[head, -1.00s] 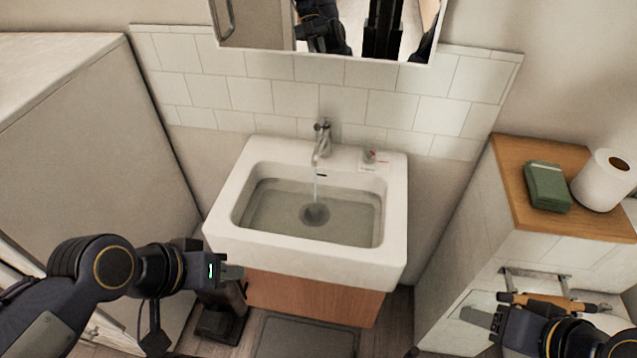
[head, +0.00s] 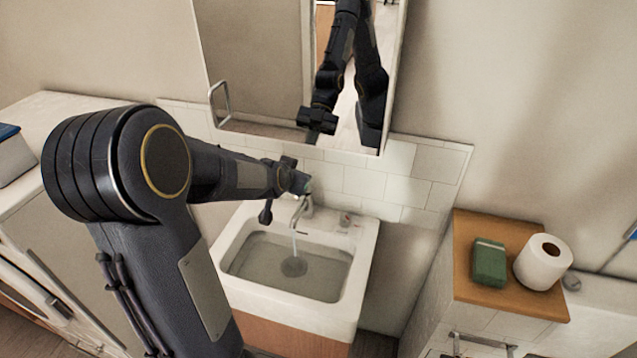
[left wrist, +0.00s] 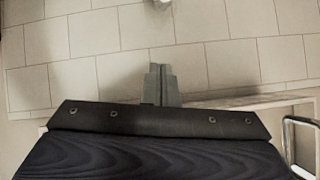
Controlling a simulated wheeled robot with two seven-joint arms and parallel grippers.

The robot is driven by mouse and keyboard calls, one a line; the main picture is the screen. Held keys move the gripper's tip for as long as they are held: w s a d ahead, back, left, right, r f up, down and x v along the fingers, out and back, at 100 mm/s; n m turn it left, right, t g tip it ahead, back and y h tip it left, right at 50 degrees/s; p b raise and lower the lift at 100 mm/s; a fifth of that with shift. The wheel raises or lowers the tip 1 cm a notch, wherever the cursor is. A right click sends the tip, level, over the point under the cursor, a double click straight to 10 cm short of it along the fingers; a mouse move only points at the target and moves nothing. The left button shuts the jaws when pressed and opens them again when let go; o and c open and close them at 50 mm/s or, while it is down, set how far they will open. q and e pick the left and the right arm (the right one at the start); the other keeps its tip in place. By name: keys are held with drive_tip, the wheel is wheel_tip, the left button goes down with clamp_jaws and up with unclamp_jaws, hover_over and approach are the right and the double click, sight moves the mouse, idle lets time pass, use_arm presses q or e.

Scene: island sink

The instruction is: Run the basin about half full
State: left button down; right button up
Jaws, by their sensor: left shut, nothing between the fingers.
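The white basin (head: 340,318) stands against the tiled wall with clear water (head: 325,278) in it. The water surface lies below the rim; its exact depth is hard to judge. A thin stream runs from the chrome tap (head: 302,210) into it, above the dark drain (head: 293,266). My left gripper (head: 302,184) is shut and empty, at the top of the tap near its lever, which it partly hides. Contact cannot be told. In the left wrist view the shut fingers (left wrist: 160,85) point at the tiles, with a blurred bit of the tap (left wrist: 162,2) at the top edge.
A mirror cabinet (head: 270,70) hangs just above the tap and my left arm. A small item (head: 346,218) sits on the basin's back ledge. At right, a wooden-topped cabinet (head: 510,297) holds a green sponge-like block (head: 489,262) and a paper roll (head: 543,262).

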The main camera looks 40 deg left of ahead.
use_arm(q)
drive_tip(key=b+x, duration=0.1)
drive_tip(key=x, duration=0.2)
drive_tip(key=s+f+b+x, duration=0.1)
drive_tip(key=b+x, duration=0.1)
drive_tip(key=x, duration=0.2)
drive_tip(key=b+x, duration=0.1)
drive_tip(key=x, duration=0.2)
drive_tip(key=shift+a+f+b, duration=0.2)
drive_tip(key=shift+f+b, duration=0.15)
drive_tip(key=shift+f, duration=0.3)
drive_tip(key=shift+s+f, duration=0.35)
drive_tip(key=shift+f, duration=0.35)
